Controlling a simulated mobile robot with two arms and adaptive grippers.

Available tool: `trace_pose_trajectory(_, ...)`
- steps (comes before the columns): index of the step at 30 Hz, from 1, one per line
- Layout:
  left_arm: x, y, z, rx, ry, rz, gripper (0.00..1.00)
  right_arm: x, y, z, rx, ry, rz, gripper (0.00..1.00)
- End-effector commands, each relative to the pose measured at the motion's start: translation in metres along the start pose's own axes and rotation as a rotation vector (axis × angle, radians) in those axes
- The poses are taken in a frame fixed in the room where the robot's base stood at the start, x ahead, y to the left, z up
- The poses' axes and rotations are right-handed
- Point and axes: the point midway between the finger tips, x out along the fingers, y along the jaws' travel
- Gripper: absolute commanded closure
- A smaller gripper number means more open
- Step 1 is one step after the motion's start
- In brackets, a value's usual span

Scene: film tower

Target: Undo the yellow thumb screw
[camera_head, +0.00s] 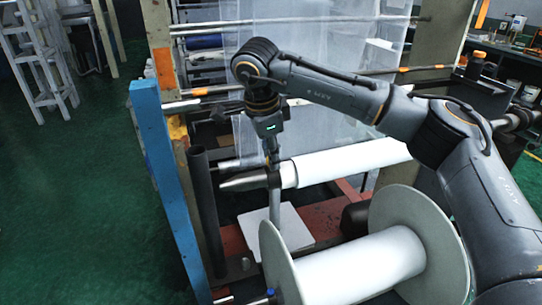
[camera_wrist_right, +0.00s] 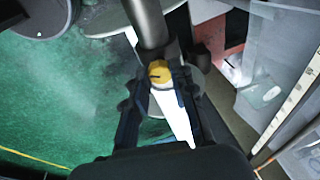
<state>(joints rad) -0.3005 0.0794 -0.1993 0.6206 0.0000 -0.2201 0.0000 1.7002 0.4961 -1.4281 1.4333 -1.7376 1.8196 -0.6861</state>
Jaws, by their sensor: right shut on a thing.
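The yellow thumb screw (camera_wrist_right: 159,72) shows in the right wrist view, between the fingertips of my right gripper (camera_wrist_right: 160,80). The gripper is shut on it. The screw sits at a dark collar around a dark grey shaft (camera_wrist_right: 148,24). In the head view my right gripper (camera_head: 273,160) points down onto the collar (camera_head: 274,179) on the shaft, near the left end of a white film roll (camera_head: 350,160). The screw itself is hidden there by the gripper. My left gripper is in neither view.
A large white spool (camera_head: 360,265) with round flanges lies in front, below the shaft. A blue post (camera_head: 165,190) and a dark upright tube (camera_head: 206,210) stand to the left. Clear film hangs behind.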

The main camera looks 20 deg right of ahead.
Motion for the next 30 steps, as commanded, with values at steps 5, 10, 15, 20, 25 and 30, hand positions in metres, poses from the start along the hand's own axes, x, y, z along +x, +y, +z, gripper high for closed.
trace_pose_trajectory(5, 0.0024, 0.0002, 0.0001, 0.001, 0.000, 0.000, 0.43, -0.0003, -0.0002, -0.0002, -0.054, -0.001, -0.012, 1.00)
trace_pose_trajectory(10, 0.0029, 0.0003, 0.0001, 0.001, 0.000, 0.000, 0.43, -0.0006, -0.0002, -0.0003, -0.075, -0.001, -0.016, 1.00)
trace_pose_trajectory(15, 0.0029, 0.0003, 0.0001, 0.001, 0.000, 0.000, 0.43, -0.0008, -0.0002, -0.0003, -0.080, -0.001, -0.016, 1.00)
trace_pose_trajectory(20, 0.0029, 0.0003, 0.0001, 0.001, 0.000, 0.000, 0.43, -0.0008, -0.0002, -0.0002, -0.079, 0.000, -0.016, 1.00)
trace_pose_trajectory(25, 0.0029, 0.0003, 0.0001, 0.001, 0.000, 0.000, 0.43, -0.0007, -0.0002, -0.0002, -0.079, 0.000, -0.016, 0.53)
trace_pose_trajectory(30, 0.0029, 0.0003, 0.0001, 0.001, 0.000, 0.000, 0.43, -0.0004, 0.0000, -0.0001, -0.079, 0.000, -0.015, 0.51)
